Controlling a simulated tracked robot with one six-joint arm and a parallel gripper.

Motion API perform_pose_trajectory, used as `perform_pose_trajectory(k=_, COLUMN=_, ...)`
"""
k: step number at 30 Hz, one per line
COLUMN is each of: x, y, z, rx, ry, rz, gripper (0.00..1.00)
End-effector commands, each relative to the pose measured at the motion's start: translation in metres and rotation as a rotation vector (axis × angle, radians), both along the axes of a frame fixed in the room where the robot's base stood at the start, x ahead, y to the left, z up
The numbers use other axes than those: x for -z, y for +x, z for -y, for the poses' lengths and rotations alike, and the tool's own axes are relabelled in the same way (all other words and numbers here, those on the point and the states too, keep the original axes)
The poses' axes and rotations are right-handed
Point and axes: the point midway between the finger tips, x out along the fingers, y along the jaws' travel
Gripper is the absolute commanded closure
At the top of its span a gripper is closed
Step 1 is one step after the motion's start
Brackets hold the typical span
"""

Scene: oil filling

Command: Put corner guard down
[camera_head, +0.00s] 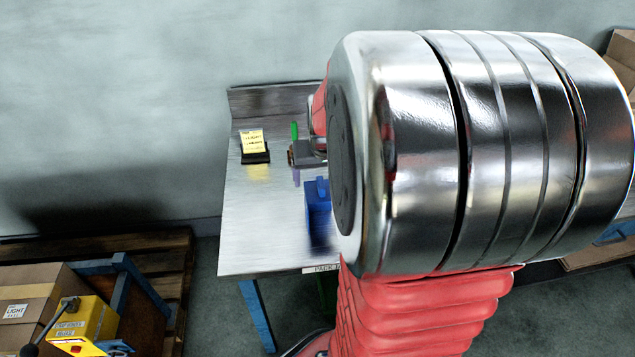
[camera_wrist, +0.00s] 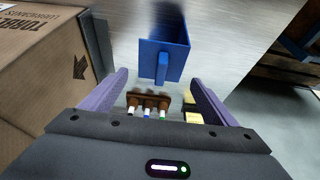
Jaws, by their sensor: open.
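The blue corner guard (camera_head: 317,212) stands on the metal table, partly hidden by my arm in the head view. In the wrist view the corner guard (camera_wrist: 176,48) shows a blue panel with an upright grip (camera_wrist: 162,68) facing my gripper. My gripper (camera_wrist: 160,78) is open, with its purple fingers spread to either side of the grip. The tips look close to the grip, but I cannot tell whether they reach around it. In the head view my gripper (camera_head: 296,175) is small and mostly hidden behind my arm.
A cardboard box (camera_wrist: 45,60) stands close left of my gripper in the wrist view. A small brown rack (camera_wrist: 148,103) with coloured pieces shows between the fingers. The table's front left (camera_head: 255,235) is clear.

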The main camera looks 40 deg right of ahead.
Motion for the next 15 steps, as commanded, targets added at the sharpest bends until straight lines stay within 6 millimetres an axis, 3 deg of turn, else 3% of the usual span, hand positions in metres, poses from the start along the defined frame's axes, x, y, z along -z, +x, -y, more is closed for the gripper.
perform_pose_trajectory(k=9, x=-0.037, y=-0.012, z=-0.008, rx=0.000, ry=-0.002, rz=0.002, gripper=0.19)
perform_pose_trajectory(k=15, x=-0.046, y=-0.015, z=-0.011, rx=0.000, ry=-0.001, rz=0.001, gripper=0.19)
